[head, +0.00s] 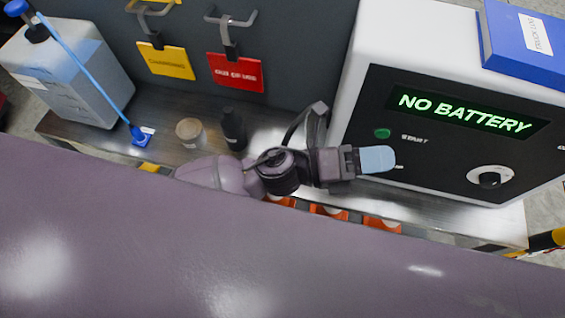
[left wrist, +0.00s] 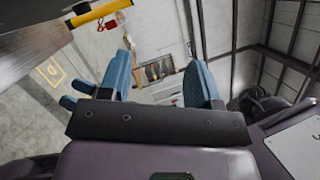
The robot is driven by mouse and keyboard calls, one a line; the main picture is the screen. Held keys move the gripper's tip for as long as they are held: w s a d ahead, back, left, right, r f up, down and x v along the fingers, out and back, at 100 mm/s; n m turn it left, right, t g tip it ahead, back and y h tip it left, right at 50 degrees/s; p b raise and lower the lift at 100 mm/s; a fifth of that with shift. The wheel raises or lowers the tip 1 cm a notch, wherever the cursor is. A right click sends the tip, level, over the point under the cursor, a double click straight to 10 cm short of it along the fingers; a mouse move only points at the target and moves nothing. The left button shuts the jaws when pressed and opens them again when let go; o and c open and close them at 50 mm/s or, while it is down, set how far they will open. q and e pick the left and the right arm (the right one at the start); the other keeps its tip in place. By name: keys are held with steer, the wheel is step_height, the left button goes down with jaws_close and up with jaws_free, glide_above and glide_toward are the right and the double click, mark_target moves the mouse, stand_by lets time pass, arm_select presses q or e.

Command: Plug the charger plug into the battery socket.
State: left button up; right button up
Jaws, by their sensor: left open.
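My left gripper (head: 377,160) is in front of the charger box (head: 440,175), over the bench's front part. Its pale blue fingers also show in the left wrist view (left wrist: 165,78), spread apart with nothing between them. The charger box is white with a black front panel. Its display (head: 466,112) reads "NO BATTERY" in green. A green button (head: 382,133) and a round knob (head: 490,176) sit below the display. I cannot make out the charger plug or the battery socket in either view. My right gripper is not in view.
The metal bench (head: 90,140) carries a white jug (head: 65,75) with a blue tube, a tan jar (head: 190,132) and a black bottle (head: 233,130). Yellow (head: 167,61) and red tags (head: 235,72) hang behind. Orange items (head: 328,212) show partly below. A blue binder (head: 522,42) lies on the box.

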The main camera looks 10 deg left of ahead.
arm_select(q)
steer(key=s+d+f+m+g+y, duration=0.3)
steer(key=s+m+g, duration=0.45)
steer(key=m, duration=0.65)
steer(key=a+f+m+g+y+b, duration=0.1)
steer(key=a+f+m+g+y, duration=0.25)
steer(key=f+m+y, duration=0.45)
steer(key=w+a+f+m+t+y, duration=0.1)
steer(key=w+a+f+m+y, duration=0.1)
steer(key=w+a+m+y, duration=0.1)
steer(key=w+a+f+m+t+y, duration=0.2)
steer(key=w+a+m, duration=0.3)
steer(key=a, duration=0.3)
steer(key=w+a+f+m+t+y+b, duration=0.1)
steer(key=w+a+f+m+t+y, duration=0.1)
steer(key=w+a+m+y, duration=0.1)
steer(key=shift+w+a+f+m+y, duration=0.15)
steer(key=shift+w+a+m+y, duration=0.3)
steer(key=shift+w+a, duration=1.05)
steer(key=shift+w+a+t, duration=0.2)
steer(key=shift+w+t, duration=0.1)
steer(key=shift+w, duration=0.1)
